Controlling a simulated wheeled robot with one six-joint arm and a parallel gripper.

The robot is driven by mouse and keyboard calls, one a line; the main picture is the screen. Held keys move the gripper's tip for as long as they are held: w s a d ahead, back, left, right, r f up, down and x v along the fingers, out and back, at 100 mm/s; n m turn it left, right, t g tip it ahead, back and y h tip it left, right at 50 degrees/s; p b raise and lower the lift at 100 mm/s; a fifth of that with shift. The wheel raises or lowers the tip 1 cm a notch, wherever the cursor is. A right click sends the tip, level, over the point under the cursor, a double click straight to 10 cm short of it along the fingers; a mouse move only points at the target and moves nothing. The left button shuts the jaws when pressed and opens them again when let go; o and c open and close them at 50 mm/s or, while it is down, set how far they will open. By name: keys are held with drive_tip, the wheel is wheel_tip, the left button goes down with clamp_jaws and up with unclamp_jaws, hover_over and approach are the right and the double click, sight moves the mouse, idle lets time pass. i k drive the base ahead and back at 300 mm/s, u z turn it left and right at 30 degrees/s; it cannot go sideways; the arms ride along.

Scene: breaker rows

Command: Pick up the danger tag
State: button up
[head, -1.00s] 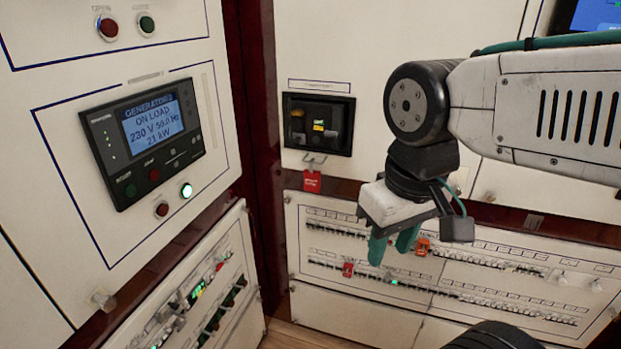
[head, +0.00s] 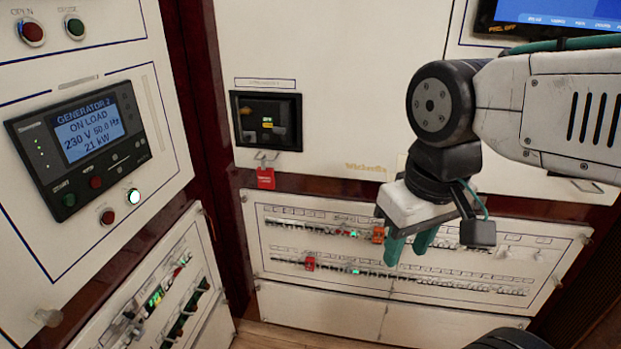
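A red tag (head: 265,178) with small pale lettering, too small to read, hangs from a hook under a dark recessed box (head: 266,121) on the white wall panel.
The breaker panel (head: 330,292) has two rows of switches with green lights. A generator panel (head: 80,140) with a lit display stands close on the left. A dark red post (head: 193,90) marks the corner. A screen (head: 560,14) is at upper right.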

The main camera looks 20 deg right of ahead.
sight(265, 177)
drive_tip(key=z, duration=0.8)
drive_tip(key=k, duration=1.1)
drive_tip(key=z, duration=0.9)
drive_tip(key=i, duration=1)
drive_tip(key=u, duration=0.65)
drive_tip(key=i, duration=1)
drive_tip(key=u, duration=1.45)
drive_tip(key=i, duration=0.45)
drive_tip(key=u, duration=0.35)
